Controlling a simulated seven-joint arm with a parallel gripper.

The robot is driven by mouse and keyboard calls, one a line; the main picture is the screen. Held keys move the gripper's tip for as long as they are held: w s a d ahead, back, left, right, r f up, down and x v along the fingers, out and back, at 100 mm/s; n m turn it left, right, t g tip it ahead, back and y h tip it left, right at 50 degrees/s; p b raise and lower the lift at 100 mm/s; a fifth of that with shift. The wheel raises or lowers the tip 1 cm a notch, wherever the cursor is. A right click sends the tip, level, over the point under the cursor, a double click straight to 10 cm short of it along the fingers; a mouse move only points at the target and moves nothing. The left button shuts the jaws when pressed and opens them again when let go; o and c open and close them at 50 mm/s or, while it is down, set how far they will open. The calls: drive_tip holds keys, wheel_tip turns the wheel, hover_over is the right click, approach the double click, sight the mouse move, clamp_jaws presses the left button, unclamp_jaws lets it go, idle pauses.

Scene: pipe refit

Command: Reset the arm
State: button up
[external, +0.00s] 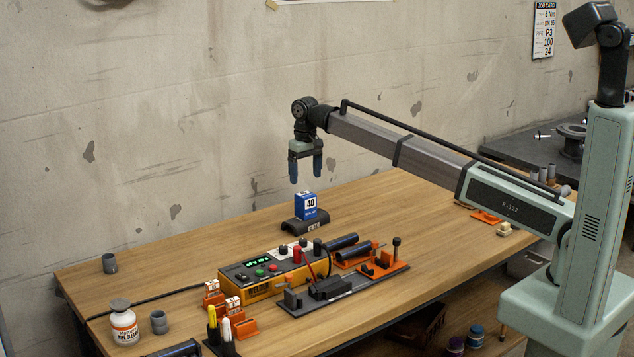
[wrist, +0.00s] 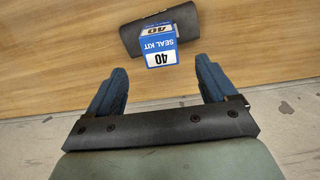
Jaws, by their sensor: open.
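My gripper (external: 306,172) is open and empty, pointing down above the bench. Its two blue fingers also show in the wrist view (wrist: 162,92), spread apart. Below it, a blue and white box (external: 306,206) marked 40 rests on a dark curved saddle (external: 304,226). In the wrist view the box (wrist: 162,60) reads SEAL KIT and lies beyond the fingertips, apart from them, on the dark saddle (wrist: 131,38).
On the wooden bench (external: 180,250) an orange welder unit (external: 268,275) and a clamp fixture (external: 335,288) stand in front. A white cleaner bottle (external: 124,327) and grey pipe fittings (external: 158,321) are at the left.

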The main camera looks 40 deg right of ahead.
drive_tip(key=shift+r, duration=0.4)
